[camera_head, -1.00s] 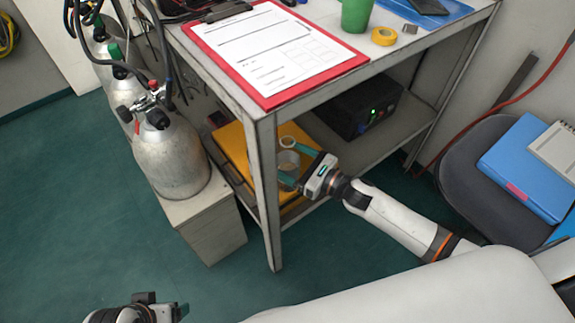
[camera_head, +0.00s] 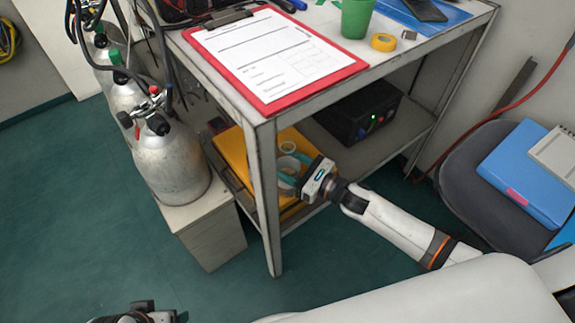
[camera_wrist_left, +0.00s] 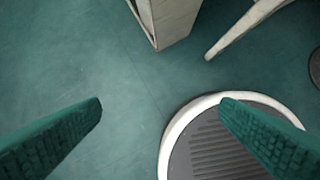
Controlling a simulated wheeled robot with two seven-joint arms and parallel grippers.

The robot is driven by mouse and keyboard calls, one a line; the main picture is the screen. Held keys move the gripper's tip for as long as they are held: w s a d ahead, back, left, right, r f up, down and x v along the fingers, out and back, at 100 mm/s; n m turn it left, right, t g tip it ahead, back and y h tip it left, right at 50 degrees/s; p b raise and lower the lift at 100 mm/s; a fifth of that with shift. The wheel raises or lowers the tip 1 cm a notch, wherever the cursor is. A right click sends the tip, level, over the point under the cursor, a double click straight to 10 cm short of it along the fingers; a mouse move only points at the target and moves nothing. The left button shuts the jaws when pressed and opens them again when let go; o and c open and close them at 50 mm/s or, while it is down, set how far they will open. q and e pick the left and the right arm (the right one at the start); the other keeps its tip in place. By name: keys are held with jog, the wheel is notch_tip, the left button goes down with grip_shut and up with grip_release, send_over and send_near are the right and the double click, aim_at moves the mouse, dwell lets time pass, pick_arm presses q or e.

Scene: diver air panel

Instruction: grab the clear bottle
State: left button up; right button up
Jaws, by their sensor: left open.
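A clear bottle (camera_head: 287,165) is on the lower shelf, at the yellow case, just right of the bench's front leg. My right gripper (camera_head: 290,170) reaches in from the right with its teal fingers on either side of the bottle. Whether the fingers touch it is too small to tell. The bottle's lower part is partly hidden by the gripper. My left gripper (camera_wrist_left: 160,125) is open and empty above the green floor in the left wrist view. Only part of its wrist shows at the bottom left of the head view.
The bench's front leg (camera_head: 267,200) stands close left of the right gripper. A black box with a green light (camera_head: 358,112) is further back on the lower shelf (camera_head: 395,140). Metal cylinders (camera_head: 172,160) stand left of the bench. A chair (camera_head: 465,165) is at right. The left floor is clear.

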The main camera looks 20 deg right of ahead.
aim_at(298, 161)
pick_arm(q)
jog(key=shift+w, duration=0.1)
pick_arm(e)
jog(key=shift+r, duration=0.15)
jog(key=shift+r, duration=0.45)
notch_tip(298, 161, up, 2)
jog(key=shift+r+p, duration=0.25)
jog(key=shift+p, duration=0.35)
pick_arm(q)
jog(key=x, duration=0.5)
jog(key=shift+d+f, duration=0.1)
jog(key=shift+f, duration=0.15)
pick_arm(e)
jog(key=v, duration=1.7)
jog(key=shift+s+d, duration=0.25)
jog(key=shift+s, duration=0.1)
jog(key=shift+f, duration=0.15)
pick_arm(q)
jog(key=shift+s+f, duration=0.2)
jog(key=shift+s, duration=0.2)
jog(key=shift+w+r, duration=0.15)
